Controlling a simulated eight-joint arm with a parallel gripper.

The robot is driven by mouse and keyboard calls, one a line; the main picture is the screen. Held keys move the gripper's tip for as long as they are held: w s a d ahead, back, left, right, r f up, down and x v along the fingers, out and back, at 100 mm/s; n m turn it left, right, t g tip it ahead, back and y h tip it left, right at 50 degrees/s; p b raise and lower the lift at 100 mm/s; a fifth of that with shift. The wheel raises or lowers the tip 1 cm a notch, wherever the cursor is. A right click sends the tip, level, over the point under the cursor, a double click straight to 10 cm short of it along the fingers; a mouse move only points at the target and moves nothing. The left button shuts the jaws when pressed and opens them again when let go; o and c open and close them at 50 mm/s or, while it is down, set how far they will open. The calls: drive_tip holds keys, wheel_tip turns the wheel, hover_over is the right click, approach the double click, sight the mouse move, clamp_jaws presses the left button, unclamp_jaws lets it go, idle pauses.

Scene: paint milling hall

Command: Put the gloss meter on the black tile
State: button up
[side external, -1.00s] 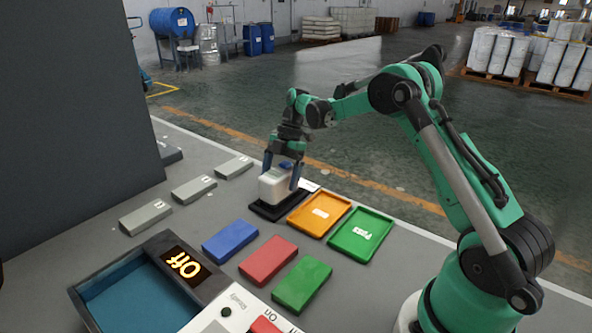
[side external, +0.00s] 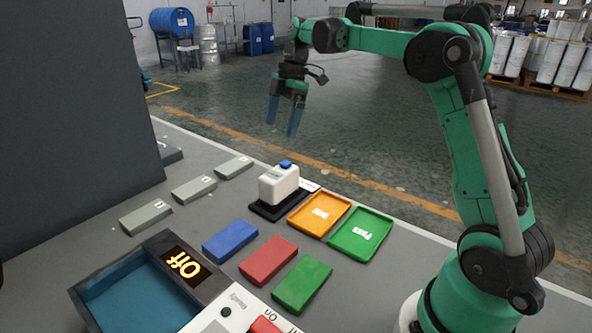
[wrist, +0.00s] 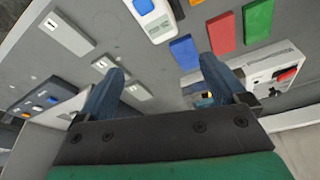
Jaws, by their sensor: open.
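The gloss meter (side external: 279,184) is a white block with a blue button on top. It stands upright on the black tile (side external: 267,210), whose dark edge shows around its base. In the wrist view the gloss meter (wrist: 147,14) is at the top edge, partly cut off. My gripper (side external: 283,121) is open and empty, raised well above the gloss meter and apart from it.
An orange tray (side external: 338,205) and a green tray (side external: 380,228) lie right of the tile. Blue (side external: 230,241), red (side external: 268,260) and green (side external: 302,284) blocks lie in front. Several grey blocks (side external: 193,189) lie left.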

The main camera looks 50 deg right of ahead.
drive_tip(key=s+a+f+m+t+h, duration=0.3)
drive_tip(key=s+a+m+t, duration=0.3)
drive_tip(key=s+a+m, duration=0.6)
drive_tip(key=shift+s+a+f+m, duration=0.3)
drive_tip(key=shift+s+f+m, duration=0.4)
drive_tip(key=shift+m, duration=0.5)
